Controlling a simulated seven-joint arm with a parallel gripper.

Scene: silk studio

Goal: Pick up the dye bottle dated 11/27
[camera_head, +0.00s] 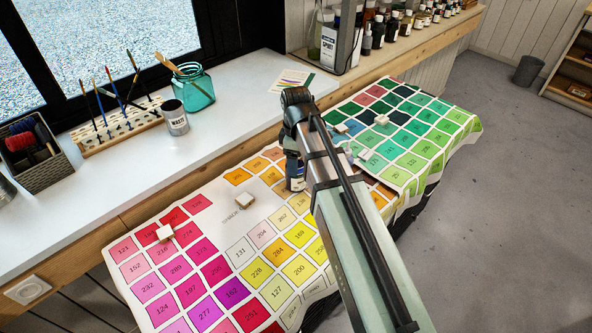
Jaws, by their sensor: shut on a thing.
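A small dark bottle (296,184) with a pale label shows just left of my arm, over the colour chart. Its date is too small to read and my arm hides much of it. My gripper (294,168) points down at the bottle and is shut on it. The fingertips are mostly hidden behind my own arm links. I cannot tell whether the bottle touches the chart or hangs above it.
The numbered colour chart (233,217) drapes over the table, with small pale blocks (244,201) on it. The white counter (120,170) behind holds a teal jar (196,88), a waste tin (174,118), a brush rack (118,128) and a basket (38,165). Several bottles (392,27) line the back shelf.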

